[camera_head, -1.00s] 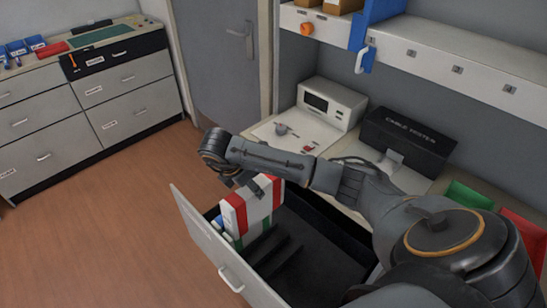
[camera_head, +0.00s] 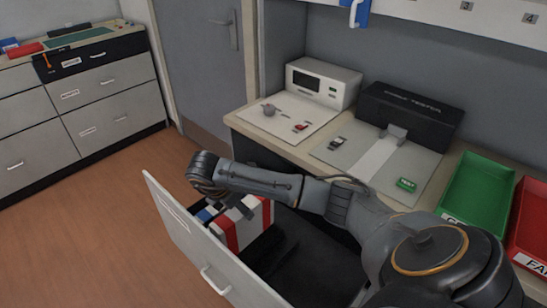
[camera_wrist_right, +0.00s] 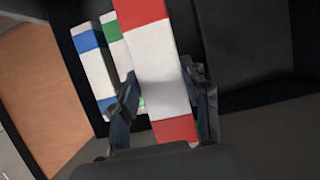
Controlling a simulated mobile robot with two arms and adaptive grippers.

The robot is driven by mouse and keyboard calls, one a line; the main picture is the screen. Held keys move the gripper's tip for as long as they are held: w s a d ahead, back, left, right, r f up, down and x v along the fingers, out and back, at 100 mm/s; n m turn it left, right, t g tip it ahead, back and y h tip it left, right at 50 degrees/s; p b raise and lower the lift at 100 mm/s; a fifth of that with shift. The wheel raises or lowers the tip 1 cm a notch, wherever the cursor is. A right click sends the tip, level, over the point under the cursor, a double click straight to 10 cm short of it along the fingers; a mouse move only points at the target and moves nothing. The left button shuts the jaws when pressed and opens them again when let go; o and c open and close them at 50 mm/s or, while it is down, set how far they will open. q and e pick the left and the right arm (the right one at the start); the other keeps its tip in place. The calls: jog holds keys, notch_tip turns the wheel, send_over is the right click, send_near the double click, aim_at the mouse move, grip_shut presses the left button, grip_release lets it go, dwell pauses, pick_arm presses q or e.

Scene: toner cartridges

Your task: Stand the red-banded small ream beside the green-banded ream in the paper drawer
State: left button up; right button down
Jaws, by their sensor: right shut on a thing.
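The red-banded ream (camera_head: 254,219) is white with red bands and is inside the open paper drawer (camera_head: 190,243), near its front panel. My right gripper (camera_head: 236,205) is shut on it; in the right wrist view the fingers (camera_wrist_right: 160,88) grip both sides of the red-banded ream (camera_wrist_right: 156,62). The green-banded ream (camera_wrist_right: 116,42) stands immediately to its left in that view, partly covered by it and a finger. I cannot tell whether the two reams touch, or whether the held ream's bottom rests on the drawer floor. My left gripper is out of view.
A blue-banded ream (camera_wrist_right: 93,65) stands left of the green-banded one. The drawer's other side (camera_wrist_right: 245,45) is dark and empty. Above the drawer, the worktop holds a tester (camera_head: 412,115), a white device (camera_head: 323,83), a green tray (camera_head: 476,195) and a red tray (camera_head: 530,225).

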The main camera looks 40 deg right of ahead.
aim_at(229, 218)
jog(key=shift+f+b, duration=0.3)
jog(key=shift+f, duration=0.35)
notch_tip(229, 218, down, 10)
jog(key=shift+r, duration=0.1)
jog(key=c, duration=0.9)
grip_release()
jog(key=shift+c, duration=0.2)
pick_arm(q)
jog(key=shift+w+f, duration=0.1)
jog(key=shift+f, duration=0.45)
pick_arm(e)
jog(key=shift+s, duration=0.1)
jog(key=shift+a, duration=0.1)
jog(key=v, duration=1.2)
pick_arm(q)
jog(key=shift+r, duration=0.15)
pick_arm(e)
jog(key=shift+r, duration=0.1)
